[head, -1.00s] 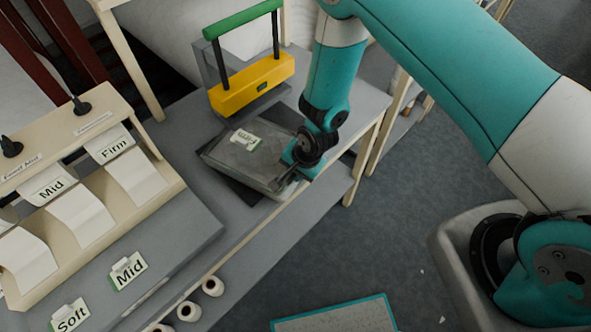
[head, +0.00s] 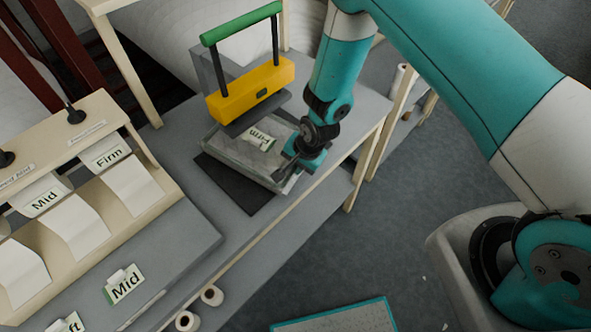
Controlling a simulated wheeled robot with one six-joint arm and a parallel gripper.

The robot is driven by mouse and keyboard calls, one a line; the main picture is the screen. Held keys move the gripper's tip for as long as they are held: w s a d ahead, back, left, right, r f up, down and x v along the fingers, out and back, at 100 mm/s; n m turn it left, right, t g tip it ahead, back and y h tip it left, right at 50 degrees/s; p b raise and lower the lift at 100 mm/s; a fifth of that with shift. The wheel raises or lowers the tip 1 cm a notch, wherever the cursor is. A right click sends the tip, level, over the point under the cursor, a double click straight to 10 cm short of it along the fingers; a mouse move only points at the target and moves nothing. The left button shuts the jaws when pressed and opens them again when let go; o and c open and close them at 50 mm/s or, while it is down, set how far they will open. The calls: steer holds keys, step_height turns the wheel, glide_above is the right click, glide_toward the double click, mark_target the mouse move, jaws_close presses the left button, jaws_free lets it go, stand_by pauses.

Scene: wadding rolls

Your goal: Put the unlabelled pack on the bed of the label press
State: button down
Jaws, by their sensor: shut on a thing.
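A flat, clear-wrapped grey pack (head: 232,148) is at the label press, with a small white and green card (head: 260,139) on its top; the card's word is upside down and hard to read. My gripper (head: 290,174) is shut on the pack's near right edge. The label press has a yellow head (head: 250,90) and a green handle (head: 240,22), and its head is raised. The pack's far part lies below the head's dark plate (head: 257,115). The press bed is largely hidden by the pack. I cannot tell whether the pack touches it.
A dark mat (head: 232,184) shows on the grey table in front of the pack. A cream label rack (head: 88,150) with Mid and Firm strips stands at left. A loose Mid card (head: 124,284) lies before it. White rolls (head: 212,295) sit below the table edge.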

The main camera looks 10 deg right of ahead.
steer(key=shift+w+d+f, duration=0.15)
steer(key=shift+w+d, duration=0.15)
steer(key=c, duration=1.1)
jaws_free()
steer(key=shift+o, duration=0.2)
steer(key=shift+a, duration=0.1)
steer(key=b+v, duration=0.3)
steer(key=v, duration=1.4)
steer(key=shift+r+b, duration=0.2)
steer(key=shift+b, duration=0.2)
